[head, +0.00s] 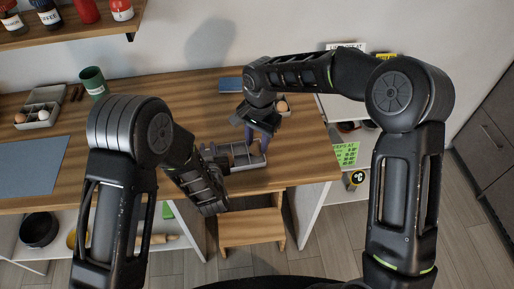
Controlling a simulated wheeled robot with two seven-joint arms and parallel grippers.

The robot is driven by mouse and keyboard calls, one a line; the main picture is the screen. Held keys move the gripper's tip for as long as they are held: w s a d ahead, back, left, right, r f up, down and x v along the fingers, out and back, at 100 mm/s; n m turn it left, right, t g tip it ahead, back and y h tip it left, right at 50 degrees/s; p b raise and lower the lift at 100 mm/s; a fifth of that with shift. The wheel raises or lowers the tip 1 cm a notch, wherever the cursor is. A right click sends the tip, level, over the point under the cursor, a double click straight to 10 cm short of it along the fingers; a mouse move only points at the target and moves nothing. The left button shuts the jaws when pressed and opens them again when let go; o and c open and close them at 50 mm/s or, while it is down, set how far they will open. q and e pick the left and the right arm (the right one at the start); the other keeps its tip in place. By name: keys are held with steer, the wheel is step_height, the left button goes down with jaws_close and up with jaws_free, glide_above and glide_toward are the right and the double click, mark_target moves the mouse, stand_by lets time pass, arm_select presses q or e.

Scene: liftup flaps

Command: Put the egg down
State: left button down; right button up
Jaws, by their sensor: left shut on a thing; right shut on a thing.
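A grey compartment tray (240,158) sits near the front edge of the wooden counter. My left gripper (212,153) is at the tray's left end and shut on it; my forearm hides part of the contact. My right gripper (257,138) points down over the tray's back right part, its purple fingers shut. The egg between them is hidden from this view. A brown egg (282,105) shows just behind my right wrist, partly covered. Two more eggs, one pale brown (20,118) and one pinkish (43,115), sit in another grey tray (40,125) at the far left.
A dark green cup (93,82) stands at the back left. A blue-grey mat (30,165) lies at the front left. A blue book-like item (231,85) lies near the wall. Jars line the upper shelf (60,38). A wooden stool (250,228) stands below the counter.

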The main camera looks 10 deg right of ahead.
mark_target(257, 149)
steer(key=shift+f, duration=1.65)
steer(key=shift+f, duration=0.1)
steer(key=o, duration=0.9)
steer(key=shift+o, duration=0.2)
steer(key=r, duration=1.2)
steer(key=shift+s+d+r, duration=0.1)
steer(key=shift+s+d, duration=0.1)
steer(key=shift+d, duration=0.05)
